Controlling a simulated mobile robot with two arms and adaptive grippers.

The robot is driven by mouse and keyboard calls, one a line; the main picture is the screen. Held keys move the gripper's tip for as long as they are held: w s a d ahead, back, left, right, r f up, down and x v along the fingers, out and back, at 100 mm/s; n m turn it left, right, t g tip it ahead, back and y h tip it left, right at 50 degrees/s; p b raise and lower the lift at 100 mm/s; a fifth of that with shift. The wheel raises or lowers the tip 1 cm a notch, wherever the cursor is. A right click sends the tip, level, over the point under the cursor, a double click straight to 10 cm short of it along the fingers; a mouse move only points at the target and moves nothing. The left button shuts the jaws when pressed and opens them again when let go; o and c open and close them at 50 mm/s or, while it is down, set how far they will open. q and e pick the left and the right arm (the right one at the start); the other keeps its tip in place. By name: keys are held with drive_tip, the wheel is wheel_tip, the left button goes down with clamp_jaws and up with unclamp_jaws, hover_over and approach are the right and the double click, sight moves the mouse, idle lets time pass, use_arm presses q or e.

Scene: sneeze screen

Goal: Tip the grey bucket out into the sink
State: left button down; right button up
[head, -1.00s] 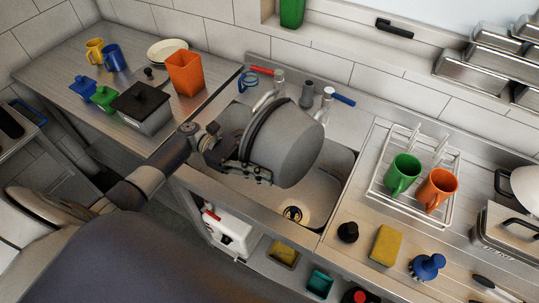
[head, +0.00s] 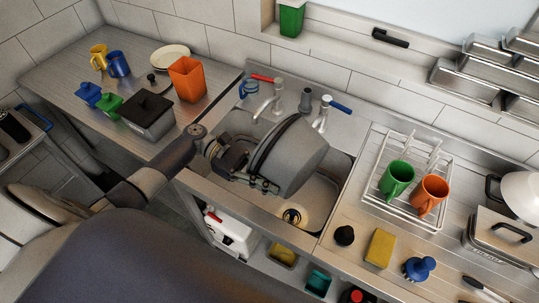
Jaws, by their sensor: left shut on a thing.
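The grey bucket (head: 298,163) is tipped on its side over the sink (head: 326,196). Its mouth is turned away from the camera, so I cannot see inside it. My left gripper (head: 252,180) is shut on the bucket at its left side, near the dark band. My right gripper is not in view.
Two taps stand behind the sink, one with a red lever (head: 262,78) and one with a blue lever (head: 340,107). A rack (head: 377,195) with green and orange mugs stands on the right. A yellow sponge (head: 379,248) lies in front. An orange container (head: 187,80) stands left.

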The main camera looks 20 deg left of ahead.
use_arm(q)
drive_tip(key=shift+s+d+r+y+p, duration=0.1)
drive_tip(key=shift+s+d+y+p, duration=0.05)
drive_tip(key=shift+d+y+p, duration=0.2)
drive_tip(key=shift+f, duration=0.2)
drive_tip(key=d+f+y, duration=0.2)
drive_tip(key=y, duration=0.1)
drive_tip(key=shift+s+d+f+t, duration=0.1)
drive_tip(key=shift+s+f+t, duration=0.1)
drive_tip(key=shift+s+t, duration=0.1)
drive_tip(key=shift+m, duration=0.3)
drive_tip(key=shift+s+d+f+t+y, duration=0.15)
drive_tip(key=shift+d+f+y, duration=0.25)
drive_tip(key=shift+f+y, duration=0.3)
drive_tip(key=shift+s+d+f+t+y, duration=0.15)
drive_tip(key=shift+d+f+y, duration=0.25)
drive_tip(key=shift+y, duration=0.35)
drive_tip(key=shift+w+f, duration=0.1)
drive_tip(key=shift+d+f+m+t+y, duration=0.15)
drive_tip(key=shift+t+y, duration=0.05)
drive_tip(key=shift+y, duration=0.5)
drive_tip(key=shift+d+f+m+t+y, duration=0.15)
drive_tip(key=shift+t+y, duration=0.05)
drive_tip(key=shift+y, duration=0.5)
